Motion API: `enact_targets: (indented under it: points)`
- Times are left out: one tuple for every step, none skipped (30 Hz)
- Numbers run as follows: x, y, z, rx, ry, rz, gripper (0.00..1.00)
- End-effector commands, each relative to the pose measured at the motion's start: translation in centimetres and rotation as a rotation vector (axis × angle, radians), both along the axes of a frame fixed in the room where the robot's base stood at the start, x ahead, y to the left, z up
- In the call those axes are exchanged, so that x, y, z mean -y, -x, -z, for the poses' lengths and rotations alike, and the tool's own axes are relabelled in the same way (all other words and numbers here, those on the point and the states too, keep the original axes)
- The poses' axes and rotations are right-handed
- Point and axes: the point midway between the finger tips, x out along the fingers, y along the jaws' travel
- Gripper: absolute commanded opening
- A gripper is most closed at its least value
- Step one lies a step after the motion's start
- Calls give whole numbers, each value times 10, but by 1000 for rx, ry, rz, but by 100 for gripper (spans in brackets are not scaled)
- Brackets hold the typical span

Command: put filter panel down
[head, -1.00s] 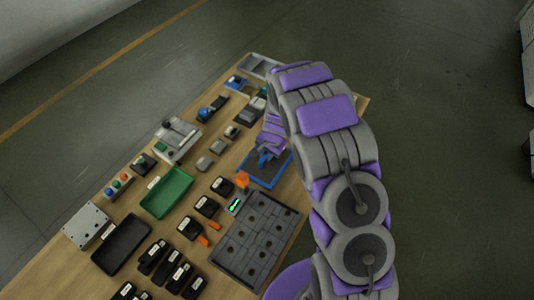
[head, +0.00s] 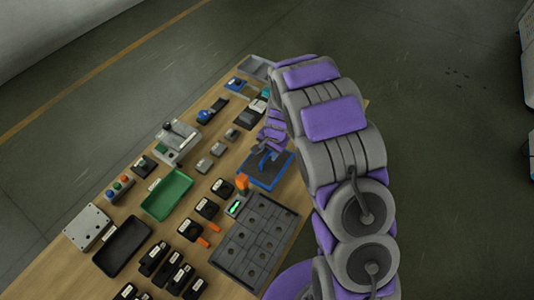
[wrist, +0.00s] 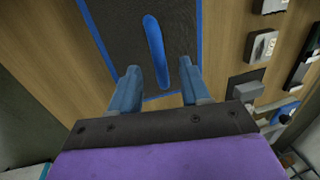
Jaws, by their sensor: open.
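The filter panel is a dark flat panel with a blue border (head: 262,180). It lies flat on the wooden table, beside the grey block tray in the head view. The wrist view shows the panel (wrist: 122,35) close up, with its raised blue handle (wrist: 155,52) in the middle. My gripper (wrist: 158,74) is open and empty. In the head view my arm partly hides the gripper above the panel's far side.
The grey tray with round holes (head: 250,240) lies near the panel. A green tray (head: 167,194), a black tray (head: 122,246) and several small black and grey parts crowd the table's left.

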Motion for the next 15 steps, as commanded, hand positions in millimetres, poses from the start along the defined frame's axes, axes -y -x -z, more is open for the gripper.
enact_targets:
  points:
    - [2, -1, -15, 6, -1, 1, 47]
    - [3, 0, -21, 8, 0, 2, 47]
    - [5, 1, -30, 9, 1, 2, 47]
    - [6, 1, -36, 9, 1, 2, 47]
    - [7, 2, -42, 8, 0, 1, 47]
    - [8, 3, -50, 8, 1, 0, 47]
    - [9, 4, -55, 7, 1, 0, 47]
    - [9, 4, -61, 7, 1, 0, 47]
    - [10, 5, -67, 6, 0, 0, 47]
    - [11, 5, -71, 6, 0, 0, 47]
    - [11, 6, -74, 6, 0, 0, 47]
    - [12, 6, -77, 5, 1, 0, 47]
    - [13, 6, -78, 5, 1, 0, 47]
    - [13, 7, -79, 4, 1, 1, 47]
    - [13, 7, -80, 4, 1, 1, 47]
